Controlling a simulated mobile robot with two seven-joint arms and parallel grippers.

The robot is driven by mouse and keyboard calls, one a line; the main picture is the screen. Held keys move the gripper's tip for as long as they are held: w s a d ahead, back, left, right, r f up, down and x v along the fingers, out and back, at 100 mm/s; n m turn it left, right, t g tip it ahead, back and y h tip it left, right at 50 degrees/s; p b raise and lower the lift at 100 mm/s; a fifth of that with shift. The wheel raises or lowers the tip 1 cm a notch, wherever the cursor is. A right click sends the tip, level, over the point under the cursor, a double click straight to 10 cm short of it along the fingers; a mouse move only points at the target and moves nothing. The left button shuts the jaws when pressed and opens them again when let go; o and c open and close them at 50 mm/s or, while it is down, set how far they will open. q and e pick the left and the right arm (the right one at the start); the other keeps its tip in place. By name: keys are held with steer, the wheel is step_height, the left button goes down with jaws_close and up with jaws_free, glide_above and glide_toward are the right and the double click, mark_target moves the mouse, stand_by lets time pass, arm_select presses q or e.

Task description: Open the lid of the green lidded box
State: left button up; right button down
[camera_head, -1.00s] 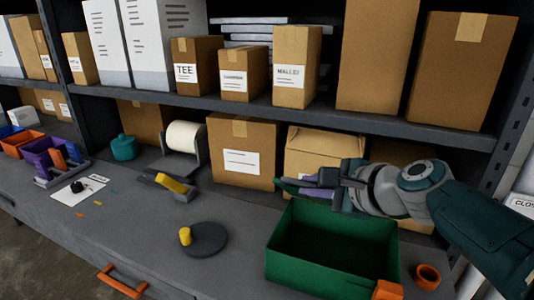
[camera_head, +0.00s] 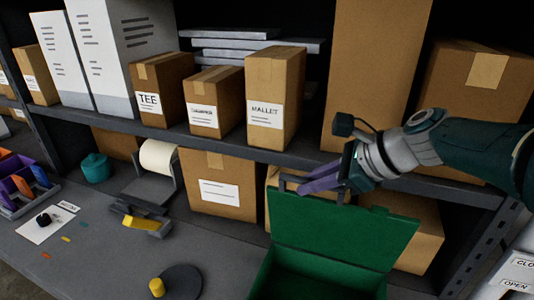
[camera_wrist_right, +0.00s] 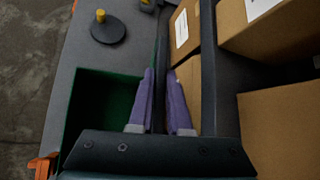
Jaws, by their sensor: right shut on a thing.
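The green box (camera_head: 300,277) stands on the grey bench at the lower middle of the head view, its front cut off by the frame. Its green lid (camera_head: 345,235) is raised and stands up steeply at the back of the box, inner face towards me. A dark handle (camera_head: 289,184) sits at the lid's top edge. My right gripper (camera_head: 312,184), with purple fingers, is shut on this handle. In the wrist view, the purple fingers (camera_wrist_right: 161,90) stand either side of a dark bar, with the box's open inside (camera_wrist_right: 98,110) to their left. My left gripper is not in view.
Cardboard boxes (camera_head: 222,186) stand behind the lid under a dark shelf (camera_head: 225,138) holding more boxes. A dark disc with a yellow knob (camera_head: 182,284) lies left of the green box. A paper roll stand (camera_head: 150,190) is farther left. Bench between is mostly clear.

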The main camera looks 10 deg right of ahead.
steer(key=shift+w+d, duration=0.2)
steer(key=shift+w, duration=0.1)
steer(key=c, duration=0.9)
jaws_free()
steer(key=p+v, duration=0.7)
steer(key=v, duration=0.3)
steer(key=shift+p, duration=0.4)
